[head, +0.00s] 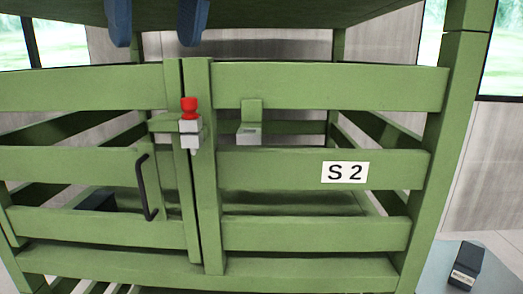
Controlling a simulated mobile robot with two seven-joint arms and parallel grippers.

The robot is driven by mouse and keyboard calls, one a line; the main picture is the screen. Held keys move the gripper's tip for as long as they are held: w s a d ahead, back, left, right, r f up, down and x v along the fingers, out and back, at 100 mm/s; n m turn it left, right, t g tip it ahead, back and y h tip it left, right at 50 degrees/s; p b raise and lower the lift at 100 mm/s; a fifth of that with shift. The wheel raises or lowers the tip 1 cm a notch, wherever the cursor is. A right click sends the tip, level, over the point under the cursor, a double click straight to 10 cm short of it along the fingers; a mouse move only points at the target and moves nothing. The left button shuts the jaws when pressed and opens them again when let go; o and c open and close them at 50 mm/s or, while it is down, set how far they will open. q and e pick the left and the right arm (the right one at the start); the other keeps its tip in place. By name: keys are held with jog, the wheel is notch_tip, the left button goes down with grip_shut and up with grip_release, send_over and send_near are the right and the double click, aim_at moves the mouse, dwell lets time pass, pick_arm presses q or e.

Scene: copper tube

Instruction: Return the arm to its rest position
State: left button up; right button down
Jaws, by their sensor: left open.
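My left gripper (155,40) is at the top edge, left of centre. Only its two blue fingers show, pointing down and set well apart, with nothing between them. It is in front of the upper part of a green slatted rack (330,88), apart from the red-topped latch (190,108) below and to the right of it. The rest of that arm is out of view. My right gripper is not in view.
The rack has a door on the left with a black handle (147,187), a green-and-grey bracket (250,125) and an "S 2" label (345,172). Dark boxes lie inside at left (97,201) and outside at lower right (467,265).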

pick_arm(q)
jog(key=d+f+m+g+h, duration=0.4)
jog(key=d+f+g+h, duration=0.3)
jog(key=f+h, duration=0.3)
jog(key=d+f+m+g+h, duration=0.4)
jog(key=d+f+g+h, duration=0.25)
jog(key=f, duration=0.45)
jog(key=w+a+f+n+t+h, duration=0.3)
jog(key=w+a+f+n+t, duration=0.4)
jog(key=n+t, duration=0.5)
jog(key=w+a+f+n+t+h, duration=0.35)
jog(key=f+n+t, duration=0.65)
jog(key=t, duration=0.4)
jog(key=s+a+f+n+t+y, duration=0.2)
jog(key=a+f+n+t+y, duration=0.1)
jog(key=a+f+n+y, duration=0.85)
jog(key=s+a+f+g+y, duration=0.3)
jog(key=s+a+f+y, duration=0.1)
jog(key=s+f, duration=0.4)
jog(key=s+a+f+g+y, duration=0.4)
jog(key=s+f, duration=0.5)
jog(key=f, duration=0.4)
jog(key=shift+s+a+f+n, duration=0.25)
jog(key=shift+a+n, duration=0.2)
jog(key=shift+a, duration=0.15)
